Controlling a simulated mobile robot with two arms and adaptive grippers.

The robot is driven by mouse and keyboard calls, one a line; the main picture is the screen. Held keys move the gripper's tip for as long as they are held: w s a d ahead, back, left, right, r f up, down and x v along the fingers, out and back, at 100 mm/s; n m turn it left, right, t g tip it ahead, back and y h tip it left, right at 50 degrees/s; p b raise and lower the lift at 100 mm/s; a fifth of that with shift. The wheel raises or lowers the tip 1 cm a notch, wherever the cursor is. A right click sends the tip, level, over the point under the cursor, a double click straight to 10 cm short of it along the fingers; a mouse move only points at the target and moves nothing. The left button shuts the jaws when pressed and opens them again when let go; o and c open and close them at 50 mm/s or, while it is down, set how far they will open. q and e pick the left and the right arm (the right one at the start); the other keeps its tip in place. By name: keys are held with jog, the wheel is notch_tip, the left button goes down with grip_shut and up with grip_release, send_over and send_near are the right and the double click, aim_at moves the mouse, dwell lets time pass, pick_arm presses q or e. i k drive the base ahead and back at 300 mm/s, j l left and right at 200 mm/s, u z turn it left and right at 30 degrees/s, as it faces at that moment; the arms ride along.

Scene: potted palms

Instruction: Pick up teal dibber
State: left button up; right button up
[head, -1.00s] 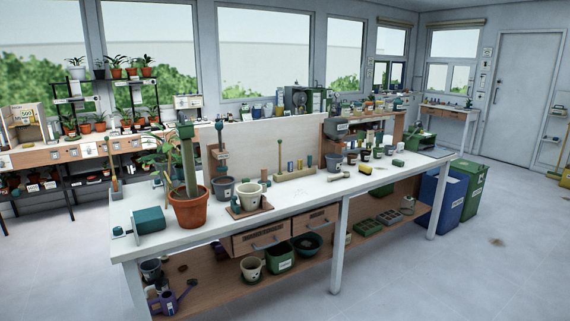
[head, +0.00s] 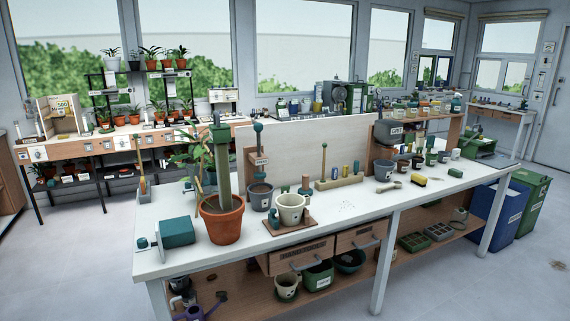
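I cannot tell for certain which item is the teal dibber. A teal-knobbed tool (head: 258,133) stands upright at a wooden holder behind the grey pot (head: 261,196) on the white workbench (head: 345,211). A wooden rack (head: 339,183) right of it holds a tall green-tipped stick (head: 324,162) and several short upright pieces, one teal-green (head: 356,168). A teal block (head: 177,232) lies at the bench's front left corner, with a small teal piece (head: 142,243) beside it. Neither of my grippers is in view.
A large terracotta pot (head: 222,222) with a thick green stem stands near the left end. A cream pot (head: 291,208) sits on a wooden tray right of it. Floor is clear in front; blue and green bins (head: 497,208) stand at the right.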

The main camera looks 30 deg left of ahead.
aim_at(355, 169)
jog(key=i+j+u, duration=0.5)
jog(key=i+j, duration=0.25)
jog(key=i+z, duration=0.15)
jog(key=z, duration=4.7)
jog(key=u, duration=4.85)
